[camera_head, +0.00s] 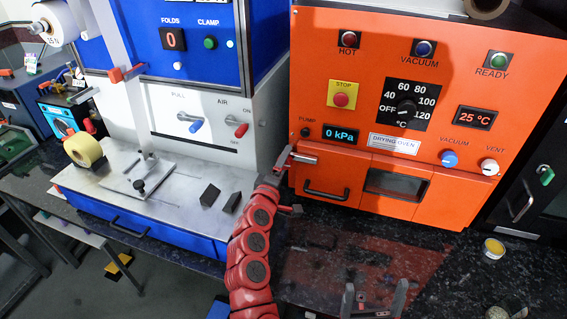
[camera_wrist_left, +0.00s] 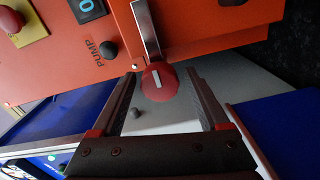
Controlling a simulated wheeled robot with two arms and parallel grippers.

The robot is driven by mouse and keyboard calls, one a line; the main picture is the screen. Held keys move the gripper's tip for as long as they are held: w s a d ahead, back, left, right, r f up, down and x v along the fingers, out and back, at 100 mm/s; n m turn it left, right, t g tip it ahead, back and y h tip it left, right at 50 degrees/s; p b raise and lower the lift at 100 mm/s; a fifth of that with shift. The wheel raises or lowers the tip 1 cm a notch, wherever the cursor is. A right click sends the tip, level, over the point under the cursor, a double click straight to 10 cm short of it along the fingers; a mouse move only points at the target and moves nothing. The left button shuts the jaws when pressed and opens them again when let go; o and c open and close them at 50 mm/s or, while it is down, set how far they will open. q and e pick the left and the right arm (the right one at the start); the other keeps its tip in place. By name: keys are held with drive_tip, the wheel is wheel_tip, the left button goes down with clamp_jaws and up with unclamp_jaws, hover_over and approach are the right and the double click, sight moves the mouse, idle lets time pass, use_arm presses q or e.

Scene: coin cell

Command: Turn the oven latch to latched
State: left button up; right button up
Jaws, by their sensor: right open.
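The orange drying oven (camera_head: 390,120) stands at the right in the head view. In the left wrist view its latch has a round red knob (camera_wrist_left: 160,82) with a white line and a grey bar (camera_wrist_left: 147,32) extending from it across the orange front. My left gripper (camera_wrist_left: 161,76) is open, with one finger on each side of the knob and a gap on both sides. In the head view my left gripper (camera_head: 291,182) is at the oven's left edge, where it largely hides the latch. My right gripper (camera_head: 374,300) is open and empty low over the dark bench.
The oven door has a handle (camera_head: 326,191) and window (camera_head: 397,184). A blue and white machine (camera_head: 185,100) with dark blocks on its plate stands left of the oven. A small yellow-topped pot (camera_head: 494,248) sits on the bench at right. The bench before the oven is mostly clear.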

idle(0.3)
use_arm(q)
drive_tip(key=p+v, duration=0.1)
drive_tip(key=v, duration=1.6)
drive_tip(key=shift+s+p, duration=0.2)
drive_tip(key=shift+p, duration=0.2)
